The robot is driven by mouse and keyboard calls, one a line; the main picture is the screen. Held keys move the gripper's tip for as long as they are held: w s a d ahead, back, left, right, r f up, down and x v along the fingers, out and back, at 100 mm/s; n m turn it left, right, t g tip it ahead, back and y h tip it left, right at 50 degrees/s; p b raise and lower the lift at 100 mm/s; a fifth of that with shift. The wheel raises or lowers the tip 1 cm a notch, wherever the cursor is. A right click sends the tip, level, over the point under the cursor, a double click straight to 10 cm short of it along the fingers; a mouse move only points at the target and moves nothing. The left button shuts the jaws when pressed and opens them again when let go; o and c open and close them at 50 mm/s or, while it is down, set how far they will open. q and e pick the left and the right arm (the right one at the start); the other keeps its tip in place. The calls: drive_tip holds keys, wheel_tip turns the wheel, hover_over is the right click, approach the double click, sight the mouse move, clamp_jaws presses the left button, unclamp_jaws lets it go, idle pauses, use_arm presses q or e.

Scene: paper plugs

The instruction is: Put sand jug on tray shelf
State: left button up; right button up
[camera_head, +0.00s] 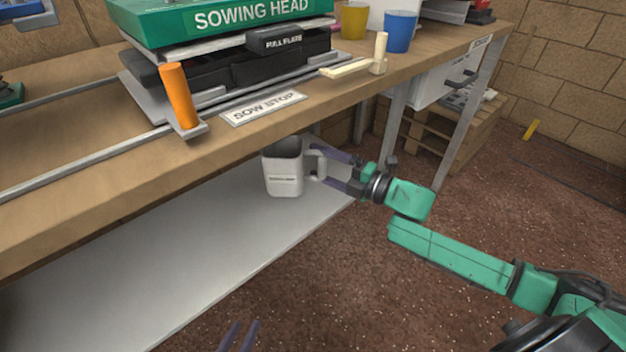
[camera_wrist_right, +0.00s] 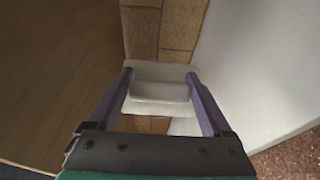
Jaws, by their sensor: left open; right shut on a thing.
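The sand jug (camera_head: 284,176) is a white-grey jug with a dark inside and a small label, upright at the right end of the tray shelf (camera_head: 215,235), the pale board below the bench. My right gripper (camera_head: 318,165) is shut on the jug's handle from the right. In the right wrist view, the jug (camera_wrist_right: 160,88) shows between the two fingers (camera_wrist_right: 160,82). I cannot tell whether the jug's base touches the shelf. My left gripper (camera_head: 238,338) is open and empty at the bottom edge, over the floor; only its fingertips show.
The wooden bench top (camera_head: 120,160) lies above the shelf, its front edge close to the jug. On it stand the green sowing head (camera_head: 240,18), an orange handle (camera_head: 178,95), and yellow and blue cups (camera_head: 399,32). The shelf left of the jug is clear.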

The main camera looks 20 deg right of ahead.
wheel_tip(320, 180, down, 5)
drive_tip(key=shift+b, duration=0.95)
drive_tip(key=shift+r, duration=0.15)
